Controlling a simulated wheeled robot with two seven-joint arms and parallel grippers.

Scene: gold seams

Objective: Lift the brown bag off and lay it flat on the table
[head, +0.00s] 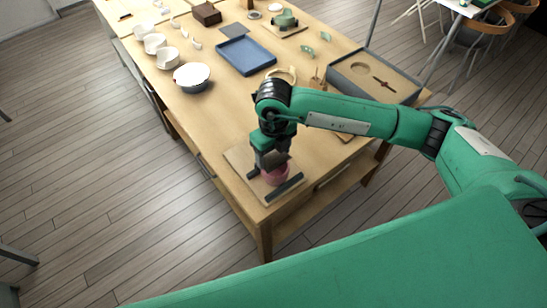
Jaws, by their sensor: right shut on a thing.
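My right gripper (271,165) points down over the near end of the wooden table (222,122). It is shut on a small dark brown thing (276,158), which looks like the brown bag and is mostly hidden by the fingers. Right below it a reddish-pink bowl or cup (274,177) stands on a light board (240,160) with dark strips. I cannot tell whether the bag still touches the pink piece. My left gripper is not in view.
Small green shards and white cups lie beyond. The table's left middle, near the board, is bare.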

